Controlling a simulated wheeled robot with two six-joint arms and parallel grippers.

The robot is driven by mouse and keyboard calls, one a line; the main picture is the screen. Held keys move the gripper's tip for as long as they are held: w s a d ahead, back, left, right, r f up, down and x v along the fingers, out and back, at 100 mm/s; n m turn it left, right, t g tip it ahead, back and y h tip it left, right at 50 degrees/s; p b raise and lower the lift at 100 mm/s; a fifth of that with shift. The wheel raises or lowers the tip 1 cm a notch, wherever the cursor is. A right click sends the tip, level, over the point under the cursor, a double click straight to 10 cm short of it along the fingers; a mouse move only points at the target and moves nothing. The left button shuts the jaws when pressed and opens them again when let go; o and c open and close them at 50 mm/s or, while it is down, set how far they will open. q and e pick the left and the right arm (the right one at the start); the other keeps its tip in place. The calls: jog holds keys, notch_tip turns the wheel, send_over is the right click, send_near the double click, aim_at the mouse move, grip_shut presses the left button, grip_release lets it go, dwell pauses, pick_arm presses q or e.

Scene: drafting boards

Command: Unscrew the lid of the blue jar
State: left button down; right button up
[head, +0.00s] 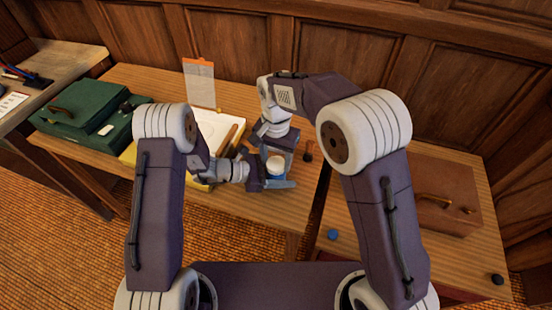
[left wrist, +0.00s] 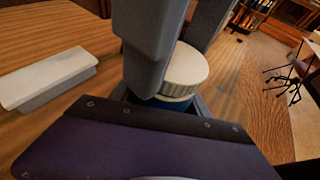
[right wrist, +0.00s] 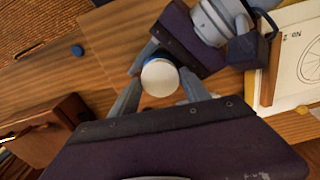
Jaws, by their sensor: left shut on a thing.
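The blue jar (head: 275,179) with its cream-white lid (head: 275,165) stands upright over the table's front part. My left gripper (head: 276,184) is shut on the jar's body from the left. In the left wrist view a strip of blue body (left wrist: 172,103) shows under the ribbed lid (left wrist: 185,70). My right gripper (right wrist: 160,80) points down from above, its fingers open on either side of the lid (right wrist: 160,77). One of its fingers hides part of the lid in the left wrist view. The lid sits on the jar; whether a finger touches it I cannot tell.
A blue disc (head: 332,235) and a dark round object (head: 497,279) lie to the right, near a brown case (head: 445,200). Green cases (head: 85,112) stand at the left. A drawing sheet (right wrist: 300,55) lies close beside my left gripper. A wooden panelled wall closes the back.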

jog(key=shift+o, duration=0.9)
